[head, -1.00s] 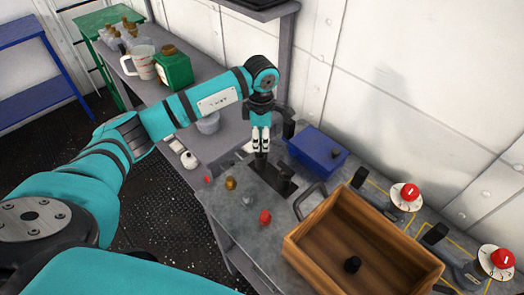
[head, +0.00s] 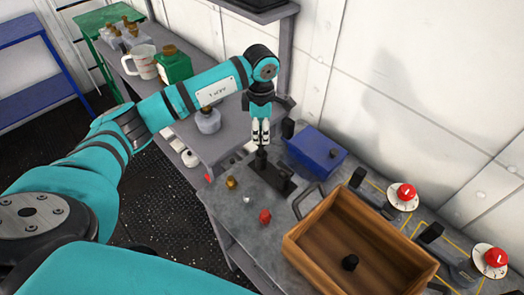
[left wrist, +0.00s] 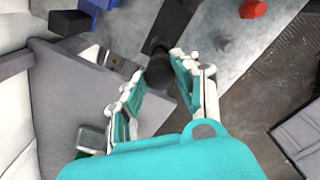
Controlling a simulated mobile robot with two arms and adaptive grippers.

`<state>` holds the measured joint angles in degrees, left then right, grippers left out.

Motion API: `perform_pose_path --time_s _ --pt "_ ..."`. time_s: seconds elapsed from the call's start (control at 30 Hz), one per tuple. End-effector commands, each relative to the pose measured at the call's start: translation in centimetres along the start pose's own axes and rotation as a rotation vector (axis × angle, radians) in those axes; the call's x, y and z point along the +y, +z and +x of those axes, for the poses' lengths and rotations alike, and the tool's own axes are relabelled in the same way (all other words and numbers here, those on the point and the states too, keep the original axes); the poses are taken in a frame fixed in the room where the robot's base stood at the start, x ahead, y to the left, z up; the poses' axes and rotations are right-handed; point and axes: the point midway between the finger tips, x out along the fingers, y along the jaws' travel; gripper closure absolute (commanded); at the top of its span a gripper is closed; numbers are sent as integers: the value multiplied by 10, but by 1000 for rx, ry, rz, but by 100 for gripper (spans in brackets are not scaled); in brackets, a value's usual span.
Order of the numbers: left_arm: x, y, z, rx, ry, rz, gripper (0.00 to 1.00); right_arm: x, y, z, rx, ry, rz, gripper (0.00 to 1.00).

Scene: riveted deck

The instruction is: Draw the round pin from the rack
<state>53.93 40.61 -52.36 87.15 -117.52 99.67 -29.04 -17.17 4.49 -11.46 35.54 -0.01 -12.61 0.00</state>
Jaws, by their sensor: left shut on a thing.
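My left gripper (head: 261,139) is above the grey workbench and points down, shut on a dark round pin (head: 261,156). The pin hangs below the fingertips over the back-left end of the black rack (head: 272,176). In the left wrist view the pin (left wrist: 160,70) shows as a dark round piece between the fingertips (left wrist: 153,82). I cannot tell whether its lower end is clear of the rack. My right gripper is not in view.
A blue box (head: 317,150) stands close to the right of the rack, and a wooden crate (head: 310,247) stands in front of it. Small brass (head: 231,183) and red (head: 265,216) pieces lie to the left and front. Red knobs (head: 403,194) are at the right.

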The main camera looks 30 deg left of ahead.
Motion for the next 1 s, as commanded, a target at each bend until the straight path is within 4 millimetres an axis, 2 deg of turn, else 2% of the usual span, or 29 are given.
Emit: perform_pose_path --time_s 0.8,1.0 --pt "0 0 -30 -1 1 0 100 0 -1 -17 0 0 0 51" --pt "0 0 -32 0 1 0 100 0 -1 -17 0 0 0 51"
